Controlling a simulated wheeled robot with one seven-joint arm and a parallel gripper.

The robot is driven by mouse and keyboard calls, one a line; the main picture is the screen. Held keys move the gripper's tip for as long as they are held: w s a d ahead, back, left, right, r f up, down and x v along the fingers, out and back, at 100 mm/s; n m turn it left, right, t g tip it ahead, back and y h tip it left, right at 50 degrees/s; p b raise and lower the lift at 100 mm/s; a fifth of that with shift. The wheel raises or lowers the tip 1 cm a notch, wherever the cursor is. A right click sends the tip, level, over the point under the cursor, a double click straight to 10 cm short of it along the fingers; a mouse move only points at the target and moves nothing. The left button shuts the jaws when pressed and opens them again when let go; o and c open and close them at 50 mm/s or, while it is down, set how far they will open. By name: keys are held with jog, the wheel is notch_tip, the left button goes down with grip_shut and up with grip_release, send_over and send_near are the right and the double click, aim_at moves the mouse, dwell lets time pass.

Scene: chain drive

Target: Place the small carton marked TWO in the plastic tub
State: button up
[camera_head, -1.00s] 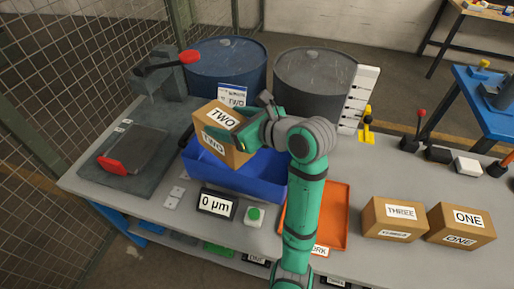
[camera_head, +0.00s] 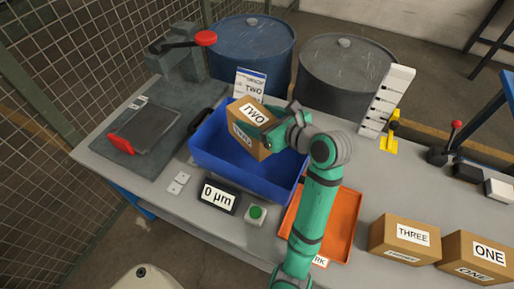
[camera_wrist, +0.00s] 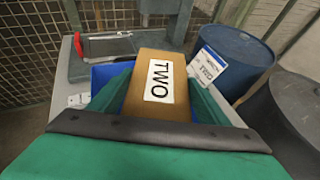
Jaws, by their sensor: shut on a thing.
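The small carton marked TWO (camera_head: 247,128) is brown cardboard with white labels and sits tilted in my gripper (camera_head: 268,138). My gripper is shut on it. In the head view the carton is over the blue plastic tub (camera_head: 215,160), and its lower part appears within the tub's outline; I cannot tell whether it touches the floor of the tub. In the wrist view the carton (camera_wrist: 158,85) fills the middle between the green fingers, with the tub's blue wall (camera_wrist: 100,76) behind it.
Cartons marked THREE (camera_head: 403,240) and ONE (camera_head: 474,258) stand at the right. An orange tray (camera_head: 342,225) lies right of the tub. A display (camera_head: 219,196) and green button (camera_head: 256,213) are in front. A TWO sign (camera_head: 249,85) stands behind the tub, near two drums.

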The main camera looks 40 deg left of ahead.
notch_tip(320, 180, down, 9)
jog(key=shift+r, duration=0.1)
dwell(0.4)
jog(key=o, duration=2)
jog(key=shift+f, duration=0.25)
jog(key=shift+r, duration=0.15)
jog(key=shift+d+r, duration=0.1)
jog(key=shift+d, duration=0.15)
jog(key=v, duration=1.1)
jog(key=shift+s+d+r, duration=0.1)
jog(key=shift+s+d, duration=0.05)
jog(key=shift+d, duration=0.1)
